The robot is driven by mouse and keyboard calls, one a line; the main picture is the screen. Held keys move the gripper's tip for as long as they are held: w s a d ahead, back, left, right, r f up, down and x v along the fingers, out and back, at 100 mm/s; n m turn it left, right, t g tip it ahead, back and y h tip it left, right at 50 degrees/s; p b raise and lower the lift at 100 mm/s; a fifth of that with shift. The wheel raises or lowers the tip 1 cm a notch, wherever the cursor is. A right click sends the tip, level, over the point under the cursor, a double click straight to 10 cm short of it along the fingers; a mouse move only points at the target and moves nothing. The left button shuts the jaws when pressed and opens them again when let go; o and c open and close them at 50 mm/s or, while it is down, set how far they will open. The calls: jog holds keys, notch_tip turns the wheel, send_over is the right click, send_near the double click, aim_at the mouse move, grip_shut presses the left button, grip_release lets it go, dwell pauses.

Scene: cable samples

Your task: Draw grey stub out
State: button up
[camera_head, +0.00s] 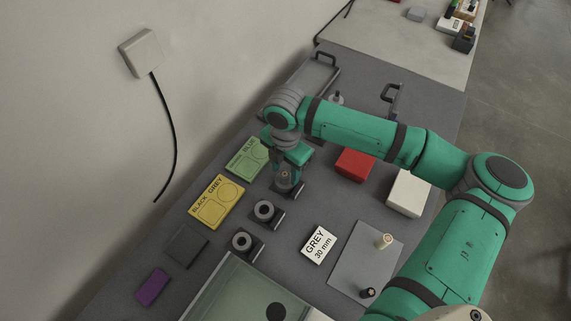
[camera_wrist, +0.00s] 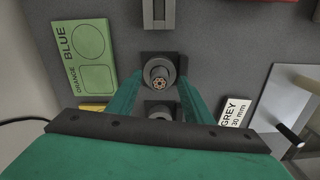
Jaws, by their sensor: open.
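A short cable stub (camera_wrist: 158,82) with a grey sheath and copper-coloured strands at its end stands in a dark round holder (camera_wrist: 158,65) in the middle of the wrist view. My gripper (camera_wrist: 159,78) is open, with one green finger on each side of this holder; I see a gap at both sides and no clear contact. In the head view my gripper (camera_head: 287,177) points down over the holder's square base (camera_head: 292,192), and mostly hides the stub. A white card reading GREY 30 mm (camera_head: 319,244) lies to the right; it also shows in the wrist view (camera_wrist: 236,111).
Two more ring holders (camera_head: 265,210) (camera_head: 243,241) stand in front. Green (camera_head: 246,158) and yellow (camera_head: 216,201) label boards lie left.

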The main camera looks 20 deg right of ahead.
aim_at(285, 174)
jog(key=shift+f, duration=0.1)
grip_shut()
jog(key=c, duration=0.8)
grip_release()
grip_shut()
jog(key=shift+r, duration=0.65)
jog(key=shift+r, duration=2.95)
